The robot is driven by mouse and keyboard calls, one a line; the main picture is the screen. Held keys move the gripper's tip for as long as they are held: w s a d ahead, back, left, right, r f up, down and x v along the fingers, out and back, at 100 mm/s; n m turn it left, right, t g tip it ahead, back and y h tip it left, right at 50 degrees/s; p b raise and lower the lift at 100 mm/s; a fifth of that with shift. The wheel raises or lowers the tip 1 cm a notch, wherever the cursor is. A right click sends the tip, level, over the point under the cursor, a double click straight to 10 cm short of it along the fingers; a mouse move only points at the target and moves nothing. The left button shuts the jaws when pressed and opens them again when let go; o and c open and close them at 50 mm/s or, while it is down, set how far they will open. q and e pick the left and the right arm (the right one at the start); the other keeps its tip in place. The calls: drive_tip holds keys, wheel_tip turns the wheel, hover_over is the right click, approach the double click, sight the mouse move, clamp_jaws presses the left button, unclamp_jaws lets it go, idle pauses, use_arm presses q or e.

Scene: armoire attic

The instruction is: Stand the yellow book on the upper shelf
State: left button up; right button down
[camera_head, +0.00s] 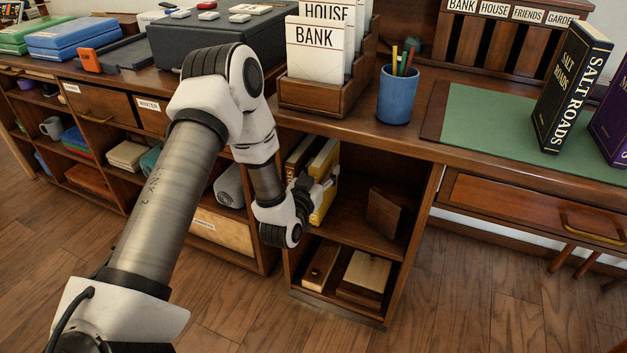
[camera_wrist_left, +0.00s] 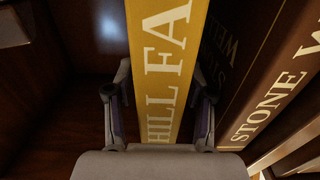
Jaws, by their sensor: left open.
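The yellow book (camera_head: 327,160) stands upright on the upper shelf (camera_head: 352,222) of the open cabinet, next to brown books on its left. In the left wrist view the yellow book (camera_wrist_left: 168,50) shows its spine, lettered "HILL FA...". My left gripper (camera_head: 316,190) reaches into the shelf at the book's spine. In the wrist view its open fingers (camera_wrist_left: 166,88) stand on either side of the spine, with small gaps visible. The wrist hides part of the book in the head view. My right gripper is not in view.
Brown books, one lettered "STONE W..." (camera_wrist_left: 270,100), stand close beside the yellow book. A brown bookend-like piece (camera_head: 385,212) is at the shelf's right. Wooden boxes (camera_head: 366,272) lie below. The desktop above holds a card rack (camera_head: 325,97) and blue pen cup (camera_head: 397,97).

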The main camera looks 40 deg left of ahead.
use_arm(q)
drive_tip(key=p+v, duration=0.3)
drive_tip(key=v, duration=0.8)
drive_tip(key=s+d+f+m+g+h, duration=0.1)
drive_tip(key=s+d+f+g+h, duration=0.2)
drive_tip(key=f, duration=0.4)
drive_tip(key=s+d+f+m+g+h, duration=0.1)
drive_tip(key=s+d+f+g, duration=0.1)
drive_tip(key=d+f+g, duration=0.4)
drive_tip(key=s+d+f+g, duration=0.1)
drive_tip(key=s+f+g, duration=0.3)
drive_tip(key=s, duration=0.5)
drive_tip(key=s+d+f+g, duration=0.2)
drive_tip(key=s+f+g, duration=0.2)
drive_tip(key=s, duration=0.6)
drive_tip(key=shift+s+f+g, duration=0.25)
drive_tip(key=shift+f+g, duration=0.05)
drive_tip(key=shift+f, duration=0.45)
